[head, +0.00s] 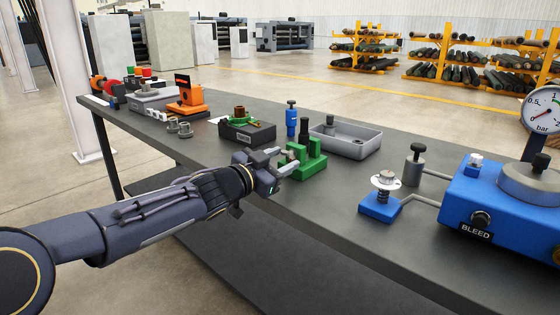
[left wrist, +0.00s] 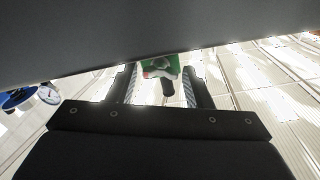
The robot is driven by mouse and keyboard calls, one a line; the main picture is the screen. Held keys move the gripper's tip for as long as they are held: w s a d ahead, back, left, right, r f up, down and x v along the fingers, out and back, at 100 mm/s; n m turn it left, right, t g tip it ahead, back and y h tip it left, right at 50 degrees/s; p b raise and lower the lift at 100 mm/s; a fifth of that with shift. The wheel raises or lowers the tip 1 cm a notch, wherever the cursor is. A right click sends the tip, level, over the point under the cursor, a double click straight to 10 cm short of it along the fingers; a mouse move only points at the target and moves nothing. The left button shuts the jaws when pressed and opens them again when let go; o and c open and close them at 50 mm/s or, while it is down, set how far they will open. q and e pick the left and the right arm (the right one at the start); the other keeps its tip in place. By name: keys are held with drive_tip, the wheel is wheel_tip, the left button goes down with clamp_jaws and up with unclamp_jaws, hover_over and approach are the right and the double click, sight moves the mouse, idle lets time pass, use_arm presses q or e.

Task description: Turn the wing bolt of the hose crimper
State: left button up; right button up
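A green device (head: 303,163), which I take to be the hose crimper, stands on the dark bench with a black upright part (head: 304,130) on top. My left gripper (head: 280,160) is at its near left side, with its two fingers apart. Whether a finger touches the stub cannot be told. The wing bolt's wings are not clear. My right gripper is out of view.
A grey tray (head: 369,142) and a blue bottle-like item (head: 291,121) stand behind the green device. A black block (head: 260,136) is to its left. A blue spring fixture (head: 379,207) and blue gauge unit (head: 480,226) are to the right. Bare bench lies between.

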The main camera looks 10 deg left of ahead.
use_arm(q)
drive_tip(key=c, duration=0.6)
drive_tip(key=shift+r+n+p, duration=0.15)
drive_tip(key=shift+n+p, duration=0.25)
drive_tip(key=shift+p, duration=0.35)
drive_tip(key=n+p, duration=0.3)
drive_tip(key=p, duration=0.1)
drive_tip(key=shift+r+p, duration=0.1)
drive_tip(key=shift+p, duration=0.3)
drive_tip(key=shift+f+n+p, duration=0.2)
drive_tip(key=shift+n+p, duration=1.2)
drive_tip(key=shift+n, duration=0.2)
drive_tip(key=o, duration=1)
drive_tip(key=shift+c, duration=0.2)
